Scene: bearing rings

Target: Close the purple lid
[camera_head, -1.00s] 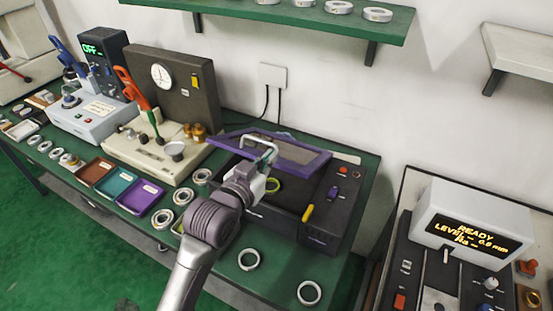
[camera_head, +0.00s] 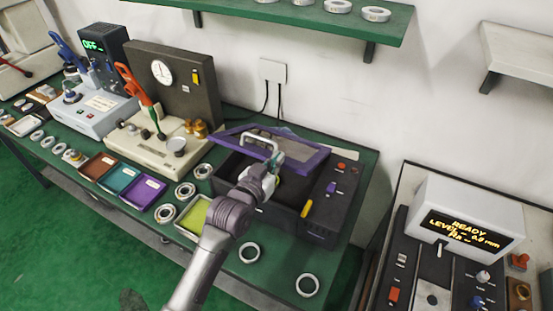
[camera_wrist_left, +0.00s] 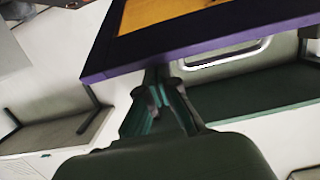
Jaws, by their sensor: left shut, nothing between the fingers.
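The purple lid (camera_head: 306,167) has a purple frame around a see-through panel and a pale handle (camera_head: 248,138). It stands raised and tilted at the back of a black box (camera_head: 318,232). In the left wrist view the lid's purple edge (camera_wrist_left: 195,47) crosses the top, with the handle (camera_wrist_left: 228,56) below it. My left gripper (camera_head: 273,168) is in front of the lid over the box opening, and hides part of both. Its fingers (camera_wrist_left: 162,88) are shut and empty, close under the lid edge; I cannot tell whether they touch it. My right gripper is not in view.
A yellow-green tray (camera_head: 192,214) and metal rings (camera_head: 248,252) lie on the green bench. A dial-gauge device (camera_head: 160,135) stands left of the box. A shelf (camera_head: 300,14) hangs above. A separate unit with a READY display (camera_head: 465,228) stands at the right.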

